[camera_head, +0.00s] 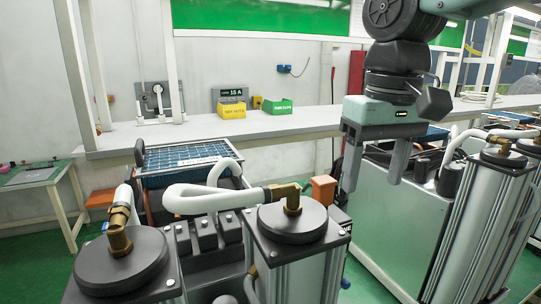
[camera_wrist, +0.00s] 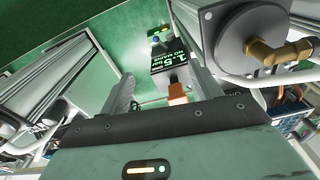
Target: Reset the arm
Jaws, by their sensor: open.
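My gripper (camera_head: 374,168) hangs from the arm at the right of centre in the head view, fingers pointing down. Its two grey fingers are apart with nothing between them. It is right of the nearest sieve columns and in front of the long shelf. In the wrist view my gripper (camera_wrist: 160,88) is seen from behind, its two fingers spread above the green floor. A black box with white lettering (camera_wrist: 170,62) and an orange piece (camera_wrist: 177,93) show beyond the fingers, apart from them.
Sieve columns with dark round caps (camera_head: 292,222) and (camera_head: 122,262), brass elbows and a white hose (camera_head: 215,198) stand in front. More columns (camera_head: 500,158) stand at right. A long white shelf (camera_head: 240,128) carries a yellow bin (camera_head: 232,111) and a green bin (camera_head: 278,107). An orange bin (camera_head: 323,188) sits below.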

